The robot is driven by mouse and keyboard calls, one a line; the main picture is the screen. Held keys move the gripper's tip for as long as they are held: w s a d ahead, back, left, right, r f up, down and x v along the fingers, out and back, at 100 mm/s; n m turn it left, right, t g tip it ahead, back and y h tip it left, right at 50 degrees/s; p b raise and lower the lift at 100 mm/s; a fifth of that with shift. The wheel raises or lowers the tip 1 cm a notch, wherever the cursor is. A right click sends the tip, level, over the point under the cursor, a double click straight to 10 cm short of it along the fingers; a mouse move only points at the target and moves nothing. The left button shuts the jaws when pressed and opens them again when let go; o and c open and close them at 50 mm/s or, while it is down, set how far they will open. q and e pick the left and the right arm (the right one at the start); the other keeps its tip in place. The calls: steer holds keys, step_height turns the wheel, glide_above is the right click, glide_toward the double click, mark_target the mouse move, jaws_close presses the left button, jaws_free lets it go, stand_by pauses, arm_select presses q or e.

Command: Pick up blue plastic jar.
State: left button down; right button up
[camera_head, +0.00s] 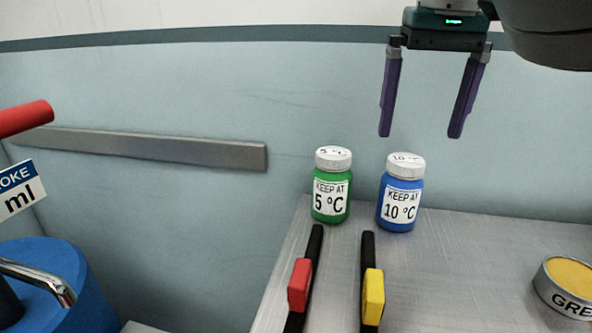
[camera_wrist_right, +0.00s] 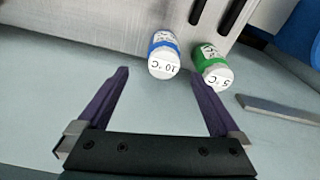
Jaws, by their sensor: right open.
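The blue plastic jar (camera_head: 400,193) has a white lid and a label reading "KEEP AT 10 °C". It stands upright on the metal table. In the right wrist view the blue jar (camera_wrist_right: 164,55) shows lid-first, ahead of the fingertips and between their lines. My right gripper (camera_head: 420,136) is open and empty, with purple fingers pointing down, above the jar in the head view. The same gripper's fingers (camera_wrist_right: 158,75) are spread wide in the wrist view. My left gripper is not in view.
A green jar (camera_head: 332,186) labelled 5 °C stands close left of the blue one. Red-handled (camera_head: 300,285) and yellow-handled (camera_head: 373,297) black tools lie in front. A round tin (camera_head: 567,287) sits at the right. The metal table (camera_head: 470,260) is clear between. A wall stands behind.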

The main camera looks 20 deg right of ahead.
mark_target(402, 179)
steer(key=f, duration=0.4)
steer(key=shift+w+a+f, duration=0.1)
steer(key=shift+w+f, duration=0.15)
steer(key=shift+w, duration=0.05)
steer(key=f, duration=0.2)
steer(key=w+f+b, duration=0.1)
steer(key=f, duration=0.2)
steer(key=shift+f, duration=0.3)
steer(key=shift+c, duration=0.4)
steer(key=c, duration=1.4)
steer(key=shift+r, duration=0.15)
steer(key=shift+c, duration=0.2)
